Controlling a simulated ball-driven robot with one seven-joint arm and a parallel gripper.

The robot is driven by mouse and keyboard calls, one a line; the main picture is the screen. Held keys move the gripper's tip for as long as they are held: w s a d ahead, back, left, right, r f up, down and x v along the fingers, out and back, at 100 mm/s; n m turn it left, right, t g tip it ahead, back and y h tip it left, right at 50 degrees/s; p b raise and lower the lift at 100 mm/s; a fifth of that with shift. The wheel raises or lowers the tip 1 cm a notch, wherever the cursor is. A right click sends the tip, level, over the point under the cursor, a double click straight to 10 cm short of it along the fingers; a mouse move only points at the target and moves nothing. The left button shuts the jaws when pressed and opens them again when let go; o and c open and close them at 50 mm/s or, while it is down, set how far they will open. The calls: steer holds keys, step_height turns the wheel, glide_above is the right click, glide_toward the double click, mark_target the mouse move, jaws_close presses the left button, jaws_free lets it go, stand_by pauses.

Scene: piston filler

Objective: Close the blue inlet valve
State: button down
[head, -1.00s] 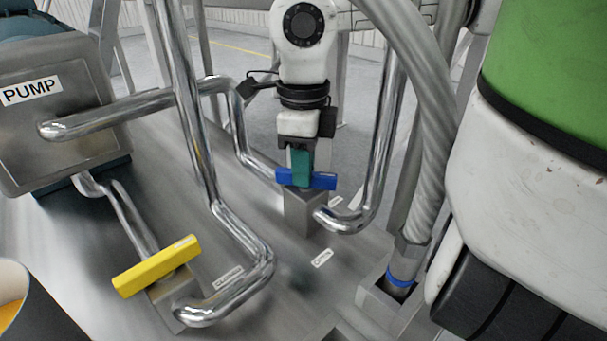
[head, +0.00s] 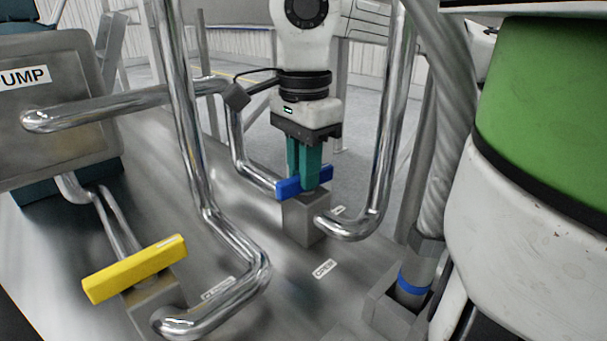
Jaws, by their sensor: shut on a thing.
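The blue inlet valve handle (head: 289,188) sits on top of a grey metal valve block (head: 305,220) between bent steel pipes. My gripper (head: 304,178) comes down from above, its teal fingers shut on the middle of the handle. The fingers hide the handle's centre. The handle's left end looks nearer to me and its right end farther back. A white label reading OPEN (head: 325,268) lies on the steel plate in front of the block. Another small label (head: 338,211) beside the block is partly hidden by a pipe.
A yellow valve handle (head: 134,269) stands at the lower left, with a label (head: 217,288) beside it. The pump box (head: 60,105) is at the left. Steel pipes (head: 385,130) rise close on both sides of my gripper. A ribbed hose (head: 452,130) stands at the right.

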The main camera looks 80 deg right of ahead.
steer(key=shift+n+b, duration=0.3)
steer(key=shift+n, duration=0.3)
steer(key=c, duration=1.1)
jaws_free()
step_height(320, 180, up, 11)
steer(key=shift+f, duration=0.1)
